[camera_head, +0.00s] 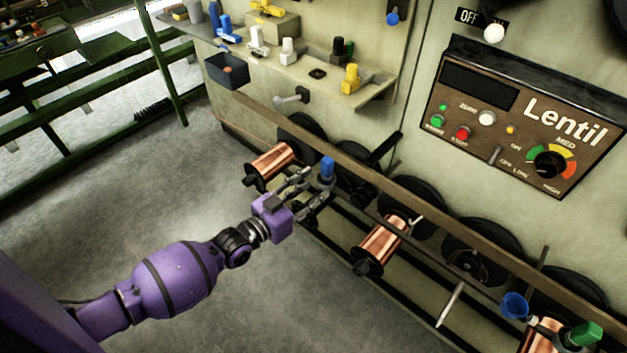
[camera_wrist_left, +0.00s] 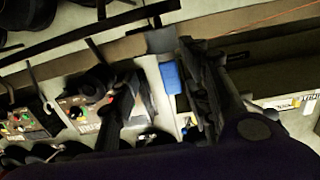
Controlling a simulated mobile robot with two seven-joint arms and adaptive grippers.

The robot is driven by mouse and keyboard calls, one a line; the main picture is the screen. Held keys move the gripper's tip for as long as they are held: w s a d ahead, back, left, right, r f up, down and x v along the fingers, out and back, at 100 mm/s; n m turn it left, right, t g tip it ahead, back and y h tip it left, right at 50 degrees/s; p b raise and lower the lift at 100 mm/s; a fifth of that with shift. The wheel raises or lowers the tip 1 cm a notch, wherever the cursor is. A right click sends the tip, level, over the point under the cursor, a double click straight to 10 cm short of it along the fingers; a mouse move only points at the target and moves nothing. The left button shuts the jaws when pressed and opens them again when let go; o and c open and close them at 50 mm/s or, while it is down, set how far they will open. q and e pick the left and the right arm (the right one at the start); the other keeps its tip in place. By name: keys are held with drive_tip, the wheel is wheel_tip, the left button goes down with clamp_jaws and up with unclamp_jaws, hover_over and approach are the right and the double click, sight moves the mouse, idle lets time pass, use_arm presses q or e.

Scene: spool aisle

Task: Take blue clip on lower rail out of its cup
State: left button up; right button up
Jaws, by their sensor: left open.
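The blue clip (camera_head: 327,168) stands upright at the lower rail, just beyond the fingers of my left gripper (camera_head: 317,181). In the left wrist view the blue clip (camera_wrist_left: 171,78) shows between the two dark fingers, much closer to the right finger. A grey piece (camera_wrist_left: 160,41) sits at its end; I cannot tell whether this is its cup. The gripper is open, and I see no grip on the clip. The clip's lower part is hard to make out in the head view. My right gripper is not in view.
Copper spools (camera_head: 383,243) stick out below the brown rail (camera_head: 370,165). A blue cup (camera_head: 515,305) and a green clip (camera_head: 585,334) are at the lower right. A shelf (camera_head: 310,72) with several clips is above. The floor (camera_head: 190,190) left is clear.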

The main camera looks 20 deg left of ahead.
sight(324, 169)
use_arm(q)
drive_tip(key=shift+n+t+y, duration=0.3)
drive_tip(key=shift+n+t, duration=0.1)
drive_tip(key=shift+t, duration=0.1)
drive_tip(key=w+r, duration=0.1)
drive_tip(key=w, duration=0.1)
drive_tip(key=w+d, duration=0.1)
drive_tip(key=w, duration=0.1)
drive_tip(key=w+r, duration=0.1)
drive_tip(key=w, duration=0.2)
drive_tip(key=shift+d+r, duration=0.3)
drive_tip(key=shift+d, duration=0.05)
drive_tip(key=shift+c, duration=0.5)
clamp_jaws()
